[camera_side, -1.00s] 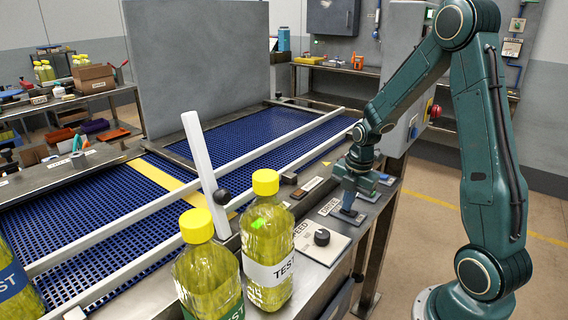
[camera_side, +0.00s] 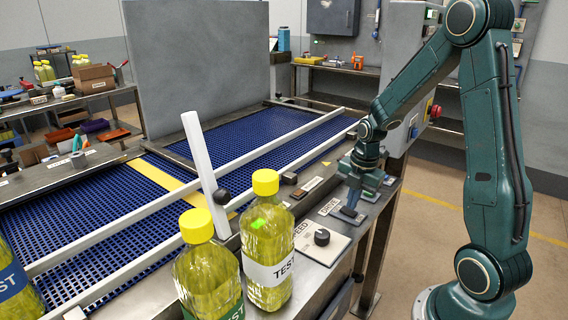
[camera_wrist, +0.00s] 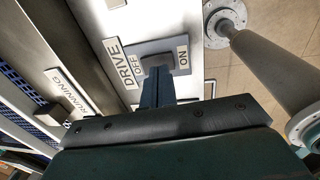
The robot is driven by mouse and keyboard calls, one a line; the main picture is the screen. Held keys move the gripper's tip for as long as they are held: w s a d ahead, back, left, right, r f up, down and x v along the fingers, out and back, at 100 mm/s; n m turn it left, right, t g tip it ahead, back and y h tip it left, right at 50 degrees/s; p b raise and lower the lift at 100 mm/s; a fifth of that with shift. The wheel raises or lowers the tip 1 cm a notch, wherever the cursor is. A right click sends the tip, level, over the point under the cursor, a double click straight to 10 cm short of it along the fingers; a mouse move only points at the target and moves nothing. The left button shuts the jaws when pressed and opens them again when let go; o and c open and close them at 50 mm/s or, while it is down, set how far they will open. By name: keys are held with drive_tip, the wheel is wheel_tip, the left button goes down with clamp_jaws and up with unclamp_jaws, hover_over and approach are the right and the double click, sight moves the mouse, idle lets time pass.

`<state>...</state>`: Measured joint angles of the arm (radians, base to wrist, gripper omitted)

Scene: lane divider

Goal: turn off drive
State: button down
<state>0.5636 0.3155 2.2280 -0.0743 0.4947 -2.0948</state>
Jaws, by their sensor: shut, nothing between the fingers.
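The drive switch (camera_side: 348,216) sits on the machine's front ledge beside a "DRIVE" label. In the wrist view the drive switch (camera_wrist: 146,47) is a blue-grey plate with "OFF" on its left and "ON" on its right; the fingertips cover much of its middle, so its setting cannot be read. My gripper (camera_side: 352,206) is shut and empty, pointing down at the switch. In the wrist view my gripper (camera_wrist: 157,72) ends right at the switch's middle; I cannot tell whether it touches.
A speed knob (camera_side: 321,237) stands nearer the camera on the same ledge. Yellow bottles (camera_side: 267,240) stand at the front, by a white tilted lever (camera_side: 199,160). A blue belt (camera_side: 120,205) with white rails lies left. A "RUNNING" label (camera_wrist: 70,90) is left of the switch.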

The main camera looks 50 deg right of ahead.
wheel_tip(320, 180, up, 13)
drive_tip(key=s, duration=0.1)
drive_tip(key=shift+s, duration=0.35)
drive_tip(key=shift+f, duration=0.1)
drive_tip(key=shift+w+d, duration=0.2)
drive_tip(key=shift+w, duration=0.6)
drive_tip(key=shift+f, duration=0.1)
drive_tip(key=f, duration=0.4)
drive_tip(key=w+f, duration=0.1)
drive_tip(key=f, duration=0.8)
drive_tip(key=shift+w+f, duration=0.35)
